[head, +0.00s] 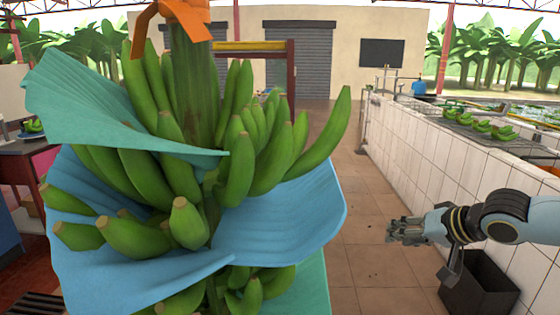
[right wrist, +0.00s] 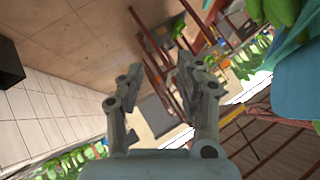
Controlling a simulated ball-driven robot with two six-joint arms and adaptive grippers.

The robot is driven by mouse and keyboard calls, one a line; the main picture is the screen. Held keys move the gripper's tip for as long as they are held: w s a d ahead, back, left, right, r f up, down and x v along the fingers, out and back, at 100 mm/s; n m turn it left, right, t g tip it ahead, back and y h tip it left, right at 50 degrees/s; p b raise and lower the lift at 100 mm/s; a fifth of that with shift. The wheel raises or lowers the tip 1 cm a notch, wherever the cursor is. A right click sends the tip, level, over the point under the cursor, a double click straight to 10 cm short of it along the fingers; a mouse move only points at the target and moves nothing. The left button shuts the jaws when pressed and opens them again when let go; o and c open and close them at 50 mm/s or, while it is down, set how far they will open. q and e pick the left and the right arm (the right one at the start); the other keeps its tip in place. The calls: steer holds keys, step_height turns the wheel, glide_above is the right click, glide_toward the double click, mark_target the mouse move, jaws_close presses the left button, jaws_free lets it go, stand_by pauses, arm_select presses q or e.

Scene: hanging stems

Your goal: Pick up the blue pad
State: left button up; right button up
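A large banana bunch (head: 180,180) hangs at the left of the head view, with curved sheets tucked between its layers of green fruit. The blue pad (head: 290,215) wraps around the middle of the bunch, its right edge curving up. It also shows at the right of the right wrist view (right wrist: 302,88). A teal pad (head: 110,105) lies above it and a green one (head: 312,285) hangs below. My right gripper (head: 398,232) is right of the blue pad, apart from it. Its fingers are spread and empty in the right wrist view (right wrist: 158,80). My left gripper is not in view.
A white tiled wall (head: 430,165) with a basin and green bananas (head: 480,125) runs along the right. A black bin (head: 480,285) stands on the floor below my right arm. An orange piece (head: 180,15) caps the stem. Open tiled floor (head: 365,195) lies between bunch and wall.

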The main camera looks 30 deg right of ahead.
steer(key=a+r+y+p, duration=0.2)
steer(key=a+r, duration=0.4)
steer(key=r, duration=0.4)
arm_select(q)
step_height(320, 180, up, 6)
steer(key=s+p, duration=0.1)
steer(key=p, duration=0.1)
arm_select(e)
steer(key=g+y, duration=0.1)
steer(key=y, duration=0.1)
glide_toward(318, 198)
steer(key=shift+b+x, duration=2.65)
steer(key=shift+x, duration=2.15)
steer(key=shift+w+f, duration=0.25)
steer(key=shift+f, duration=0.3)
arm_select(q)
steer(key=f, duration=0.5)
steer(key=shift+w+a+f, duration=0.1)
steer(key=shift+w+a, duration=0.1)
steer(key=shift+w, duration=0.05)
arm_select(e)
steer(key=shift+c, duration=0.4)
jaws_close()
